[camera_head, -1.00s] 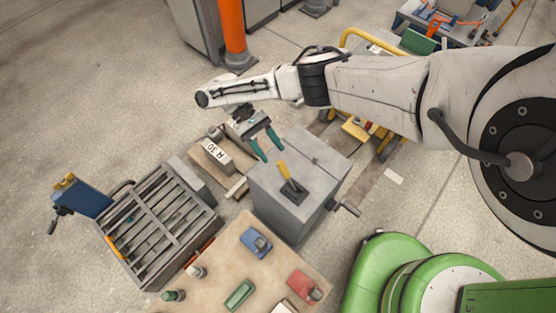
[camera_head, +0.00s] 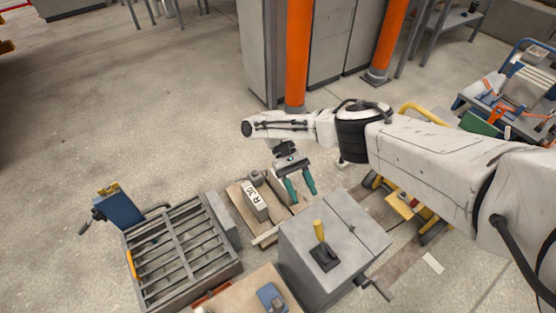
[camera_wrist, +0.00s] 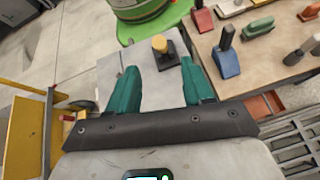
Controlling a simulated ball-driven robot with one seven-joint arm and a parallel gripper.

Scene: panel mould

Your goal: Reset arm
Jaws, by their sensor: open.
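My gripper (camera_head: 300,189) has two green fingers, spread apart with nothing between them. In the head view it hangs from my arm just beyond the grey box. The grey box (camera_head: 352,222) has a black lever base with a yellow handle (camera_head: 319,231) on its top. In the wrist view the fingers (camera_wrist: 156,88) point toward the grey box top, and the yellow handle (camera_wrist: 159,44) shows beyond the fingertips, apart from them.
A slatted metal rack (camera_head: 180,250) stands at the lower left. A block marked R 30 (camera_head: 254,199) lies on a wooden board left of my gripper. Orange posts (camera_head: 299,55) and cabinets stand behind. A workbench (camera_wrist: 262,60) holds several coloured tools. Open floor lies left.

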